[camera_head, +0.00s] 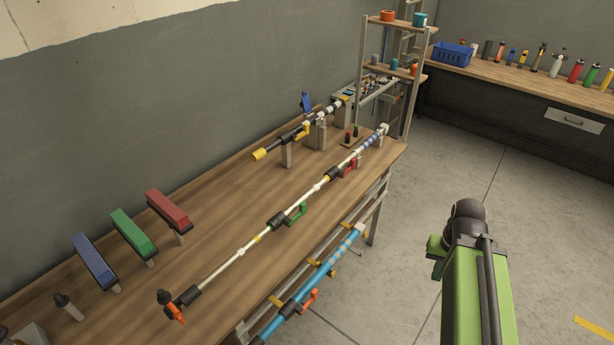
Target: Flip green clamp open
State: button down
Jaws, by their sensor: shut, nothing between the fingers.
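A long thin pale pole lies along the front of the wooden workbench (215,240). A dark fitting with a green clamp lever (298,213) sits near its middle, with the lever sticking out to the right. A larger green block (133,232) stands on a post between a blue one and a red one. I cannot tell from this view whether the clamp lever is open or shut. My green arm rises at the lower right, over the floor and apart from the bench. My gripper's fingers cannot be made out.
A red lever (348,166) and an orange one (176,311) are on the same pole. A blue pole (322,275) hangs below the bench edge with another orange lever. A shelf rack (400,70) stands at the bench's far end. The floor (400,240) between arm and bench is clear.

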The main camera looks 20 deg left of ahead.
aim_at(302, 205)
jog(key=u, duration=0.1)
jog(key=i, duration=0.2)
jog(key=z, duration=0.55)
jog(key=k, duration=0.15)
jog(key=u, duration=3.15)
jog(key=i, duration=0.45)
jog(key=u, duration=0.2)
jog(key=k, duration=0.8)
jog(key=z, duration=0.2)
jog(key=i, duration=1)
jog(key=u, duration=0.1)
